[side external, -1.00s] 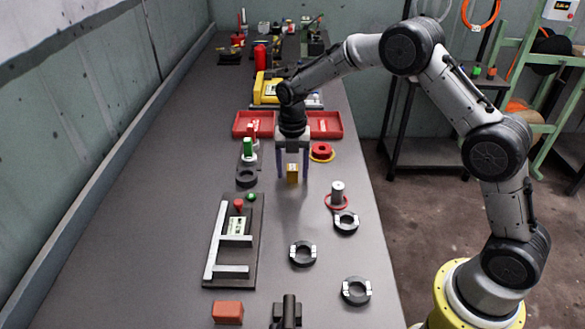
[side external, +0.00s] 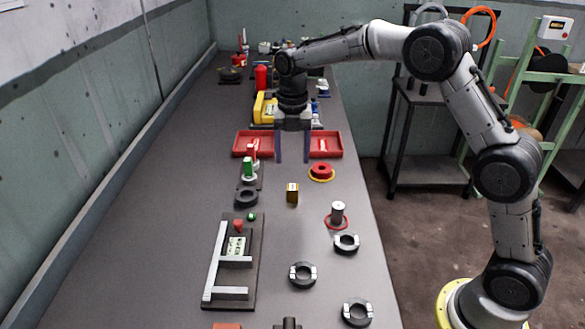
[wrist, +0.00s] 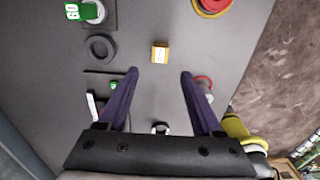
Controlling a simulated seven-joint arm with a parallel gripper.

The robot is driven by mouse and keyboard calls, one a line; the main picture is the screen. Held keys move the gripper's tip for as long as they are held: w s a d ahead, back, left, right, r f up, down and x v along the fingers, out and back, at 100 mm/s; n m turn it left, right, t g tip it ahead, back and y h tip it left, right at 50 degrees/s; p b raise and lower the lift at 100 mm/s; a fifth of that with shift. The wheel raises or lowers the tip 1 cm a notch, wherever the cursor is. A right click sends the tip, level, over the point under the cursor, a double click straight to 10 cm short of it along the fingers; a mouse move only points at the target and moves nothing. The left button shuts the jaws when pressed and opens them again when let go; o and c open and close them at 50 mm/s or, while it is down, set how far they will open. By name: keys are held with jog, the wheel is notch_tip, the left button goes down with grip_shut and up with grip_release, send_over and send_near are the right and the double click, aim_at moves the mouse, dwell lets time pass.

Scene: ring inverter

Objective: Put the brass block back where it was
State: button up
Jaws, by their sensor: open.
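The brass block (side external: 292,193) stands on the grey bench top in the middle of the side view, with nothing touching it. It also shows in the wrist view (wrist: 160,53), ahead of the fingers and centred between them. My gripper (side external: 292,160) is open and empty, raised above and a little behind the block in the side view. In the wrist view its two purple fingers (wrist: 158,72) are wide apart with bare bench between them. No mark for the block's earlier place can be made out.
A black ring (side external: 246,198) lies left of the block. A red and yellow ring (side external: 321,172) and a grey cylinder in a red ring (side external: 337,213) are to its right. Red trays (side external: 325,145) stand behind. Several black-and-white rings (side external: 303,275) lie in front. Bench immediately around the block is clear.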

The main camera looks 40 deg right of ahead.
jog(key=s+r+m+t, duration=0.3)
jog(key=s+r+m, duration=0.9)
jog(key=s, duration=0.3)
jog(key=s+f+m+t, duration=0.1)
jog(key=s+f+m, duration=0.1)
jog(key=s+m, duration=0.5)
jog(key=s+f+m+t, duration=0.1)
jog(key=s+m, duration=0.7)
jog(key=s, duration=0.3)
jog(key=shift+s+d+f+t, duration=0.25)
jog(key=shift+s+f+t, duration=0.05)
jog(key=shift+s+f, duration=0.1)
